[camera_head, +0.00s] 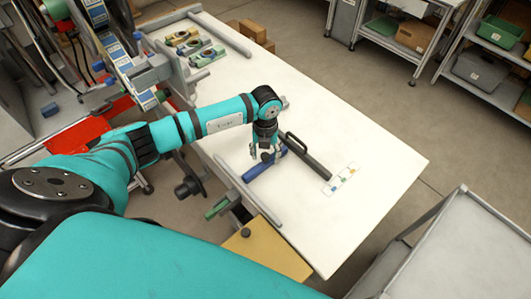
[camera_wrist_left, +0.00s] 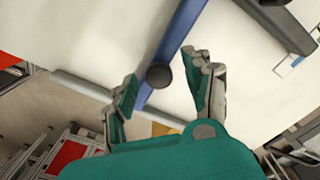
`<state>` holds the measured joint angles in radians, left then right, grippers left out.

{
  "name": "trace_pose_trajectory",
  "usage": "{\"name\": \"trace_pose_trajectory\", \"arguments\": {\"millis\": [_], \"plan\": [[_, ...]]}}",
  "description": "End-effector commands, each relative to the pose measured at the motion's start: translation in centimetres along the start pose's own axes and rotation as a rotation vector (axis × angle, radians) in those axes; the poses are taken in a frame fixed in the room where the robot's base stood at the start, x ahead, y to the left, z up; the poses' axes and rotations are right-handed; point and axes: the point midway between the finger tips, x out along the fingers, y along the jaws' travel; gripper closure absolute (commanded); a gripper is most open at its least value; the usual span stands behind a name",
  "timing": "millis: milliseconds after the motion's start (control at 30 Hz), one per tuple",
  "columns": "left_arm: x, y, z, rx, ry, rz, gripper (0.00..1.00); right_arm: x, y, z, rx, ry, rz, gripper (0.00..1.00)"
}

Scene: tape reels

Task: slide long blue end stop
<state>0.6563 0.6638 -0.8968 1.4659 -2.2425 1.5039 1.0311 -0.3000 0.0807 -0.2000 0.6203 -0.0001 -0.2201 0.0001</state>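The long blue end stop (camera_head: 262,166) lies on the white table (camera_head: 360,185), just left of a dark bar with a handle. In the left wrist view the blue end stop (camera_wrist_left: 172,50) runs up between my fingers, with a round black knob (camera_wrist_left: 158,76) on it. My left gripper (camera_head: 264,157) is over the end stop. In the left wrist view its fingers (camera_wrist_left: 165,90) are spread on either side of the bar and knob, with gaps showing. My right gripper is in neither view.
The dark handled bar (camera_head: 308,158) lies close to the right of my gripper. A small card with coloured marks (camera_head: 342,178) lies beyond it. Grey rails edge the table. Several coloured parts (camera_head: 188,44) sit at the far end. The table's right side is clear.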

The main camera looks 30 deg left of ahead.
Motion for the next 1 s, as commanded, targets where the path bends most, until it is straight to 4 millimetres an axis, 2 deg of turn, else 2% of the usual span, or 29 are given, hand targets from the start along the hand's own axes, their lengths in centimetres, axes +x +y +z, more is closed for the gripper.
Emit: {"name": "trace_pose_trajectory", "arguments": {"millis": [167,267,367,700,833,1000], "plan": [[-0.1,0.0,0.0,0.000,0.000,0.000,0.49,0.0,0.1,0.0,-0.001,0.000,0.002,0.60],[-0.8,0.0,0.1,0.000,-0.001,0.000,0.49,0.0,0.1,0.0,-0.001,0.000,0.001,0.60],[-2.4,0.0,0.1,0.001,-0.004,-0.002,0.49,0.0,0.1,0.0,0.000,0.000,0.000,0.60],[-9.4,0.0,0.1,0.000,-0.004,-0.001,0.49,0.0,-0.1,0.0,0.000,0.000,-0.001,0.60],[-11.1,-0.1,0.1,0.001,-0.003,-0.001,0.49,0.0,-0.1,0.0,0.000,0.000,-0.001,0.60],[-12.0,0.0,0.0,0.000,0.000,0.000,0.49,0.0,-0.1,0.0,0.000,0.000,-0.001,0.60]]}}
